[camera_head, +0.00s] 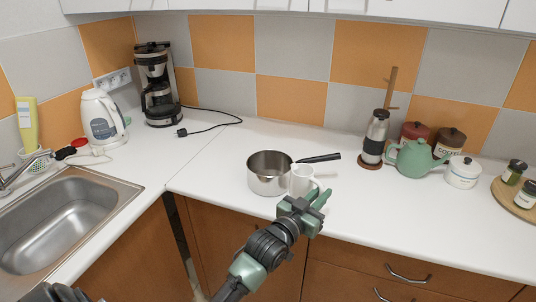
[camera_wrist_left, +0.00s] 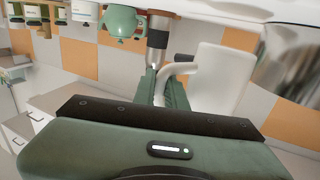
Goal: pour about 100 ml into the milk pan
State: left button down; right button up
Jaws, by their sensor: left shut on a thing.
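The milk pan (camera_head: 258,184) is a steel pot with a black handle, standing on the white counter with its handle pointing right. A white mug (camera_head: 300,180) is just in front of and to the right of the pan, close to its wall. The mug looks about upright, and I cannot see what it contains. My left gripper (camera_head: 318,197) is shut on the mug's handle. In the left wrist view the fingers (camera_wrist_left: 166,90) close around the handle of the mug (camera_wrist_left: 218,78). The pan (camera_wrist_left: 292,62) shows beside the mug there.
A green teapot (camera_head: 420,157), a coffee grinder (camera_head: 376,137), canisters and a white sugar pot (camera_head: 462,172) stand to the right. A kettle (camera_head: 103,117) and coffee maker (camera_head: 155,90) stand left, behind the sink (camera_head: 65,225). The counter around the pan is clear.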

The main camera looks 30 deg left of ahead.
aim_at(316, 181)
pick_arm(q)
jog(key=shift+w+a+r+n+p, duration=0.1)
jog(key=shift+a+r+n+p, duration=0.3)
jog(key=shift+r, duration=0.2)
jog(key=shift+w+a+r+n+p, duration=0.1)
jog(key=shift+a+r+n+p, duration=0.2)
jog(key=shift+r+n+p, duration=0.2)
jog(key=shift+w+a+r+n+p, duration=0.1)
jog(key=shift+a+r+n+p, duration=0.3)
jog(key=shift+r, duration=0.25)
jog(key=w+a+r+n+g+h+p, duration=0.1)
jog(key=a+r+n+p, duration=0.3)
jog(key=a+r+n, duration=0.1)
notch_tip(316, 181, up, 3)
jog(key=shift+w+a+f+n+g+p, duration=0.2)
jog(key=shift+w+a+n+g+p, duration=0.2)
jog(key=shift+n, duration=0.4)
jog(key=shift+a+n, duration=0.15)
jog(key=shift+n, duration=0.15)
jog(key=shift+w+a+r+n+g+h+p, duration=0.15)
jog(key=shift+a+r+n+g+h+p, duration=0.15)
jog(key=shift+a+r+n+p, duration=0.3)
jog(key=shift+w+a+r+n+p, duration=0.2)
jog(key=shift+a+r+n+p, duration=0.45)
jog(key=shift+n, duration=0.25)
